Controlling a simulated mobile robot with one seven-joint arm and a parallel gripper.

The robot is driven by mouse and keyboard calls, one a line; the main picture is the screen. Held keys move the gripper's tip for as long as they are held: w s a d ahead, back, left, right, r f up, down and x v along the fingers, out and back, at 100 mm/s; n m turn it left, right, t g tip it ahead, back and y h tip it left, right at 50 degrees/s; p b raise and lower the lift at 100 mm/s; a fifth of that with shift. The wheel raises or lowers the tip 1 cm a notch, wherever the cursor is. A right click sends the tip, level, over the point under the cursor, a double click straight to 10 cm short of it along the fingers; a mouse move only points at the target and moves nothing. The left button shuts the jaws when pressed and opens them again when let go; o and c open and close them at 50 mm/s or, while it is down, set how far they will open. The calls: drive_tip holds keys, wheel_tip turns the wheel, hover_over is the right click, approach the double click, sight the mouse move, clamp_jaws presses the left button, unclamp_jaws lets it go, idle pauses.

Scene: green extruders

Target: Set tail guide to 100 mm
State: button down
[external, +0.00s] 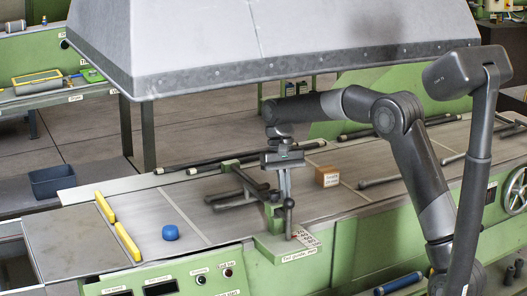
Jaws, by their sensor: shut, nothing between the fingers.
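The tail guide, mm label (298,253) is on a green base at the near edge of the conveyor bed. A printed scale plate (306,238) lies beside it; its numbers are too small to read. A dark upright lever with a round knob (290,204) stands on this base. Dark guide rods (235,199) and a green bracket (237,172) reach over the bed behind it. My gripper (284,192) points down just above the lever, shut and empty. Whether its fingers touch the knob cannot be told from this view.
A blue round piece (170,232) and a small brown box (327,177) sit on the bed. A large grey hood (270,45) hangs above. A control panel (170,284) is in front, and a handwheel (515,188) is at right.

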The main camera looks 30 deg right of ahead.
drive_tip(key=s, duration=0.6)
drive_tip(key=shift+s, duration=0.35)
drive_tip(key=shift+v, duration=3.85)
